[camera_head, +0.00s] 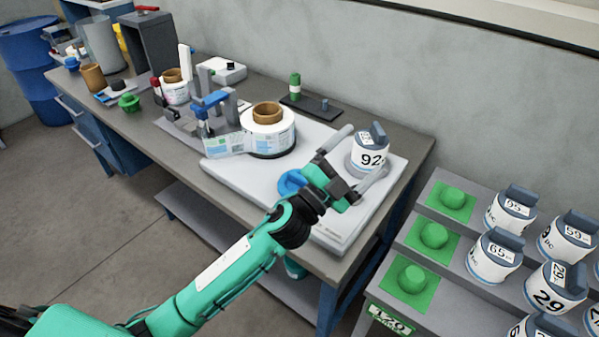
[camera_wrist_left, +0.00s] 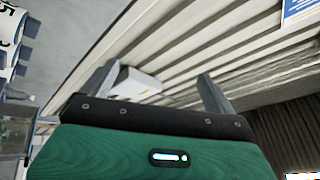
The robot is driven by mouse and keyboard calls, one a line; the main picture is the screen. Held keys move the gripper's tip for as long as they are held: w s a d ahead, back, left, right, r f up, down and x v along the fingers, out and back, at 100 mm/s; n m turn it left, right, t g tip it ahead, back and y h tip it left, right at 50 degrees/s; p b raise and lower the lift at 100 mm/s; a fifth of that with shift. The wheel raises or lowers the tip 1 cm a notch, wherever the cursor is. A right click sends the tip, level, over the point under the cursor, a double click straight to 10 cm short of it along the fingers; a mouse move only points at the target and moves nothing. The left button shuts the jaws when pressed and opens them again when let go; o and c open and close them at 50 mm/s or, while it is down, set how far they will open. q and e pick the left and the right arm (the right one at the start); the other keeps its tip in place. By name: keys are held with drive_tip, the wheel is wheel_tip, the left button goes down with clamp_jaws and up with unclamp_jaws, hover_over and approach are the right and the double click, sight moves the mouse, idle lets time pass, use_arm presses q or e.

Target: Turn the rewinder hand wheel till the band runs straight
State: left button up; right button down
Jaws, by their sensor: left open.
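The rewinder stands on a pale base plate (camera_head: 235,176) on the bench. Its reel of labels (camera_head: 268,140) has a brown core, and a printed band (camera_head: 226,146) runs from it to the left. I cannot tell whether the band runs straight. A blue round part (camera_head: 291,181), probably the hand wheel, sits at the plate's front, partly hidden by my left gripper (camera_head: 368,150). That gripper is open just right of the blue part, its fingers pointing right towards a canister marked 92 (camera_head: 368,160). In the left wrist view its open fingers (camera_wrist_left: 158,72) have nothing visible between them.
A blue-topped bracket (camera_head: 211,102) stands left of the reel. A dark strip with a green-topped part (camera_head: 295,88) lies behind. Right of the bench, a stepped rack (camera_head: 455,268) holds numbered canisters and green knobs. Cups and boxes crowd the bench's far left.

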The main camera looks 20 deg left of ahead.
use_arm(q)
drive_tip(key=s+d+r+m+g+h, duration=0.25)
drive_tip(key=d+m+g+h, duration=0.6)
drive_tip(key=m+g, duration=0.5)
drive_tip(key=m+g+y, duration=0.5)
drive_tip(key=m+y, duration=0.4)
drive_tip(key=y, duration=1.3)
approach(300, 176)
drive_tip(key=shift+n, duration=0.25)
wheel_tip(300, 176, down, 9)
drive_tip(key=p, duration=0.3)
drive_tip(key=shift+w+a, duration=0.15)
drive_tip(key=shift+a, duration=0.05)
drive_tip(key=shift+r, duration=0.1)
drive_tip(key=c, duration=1)
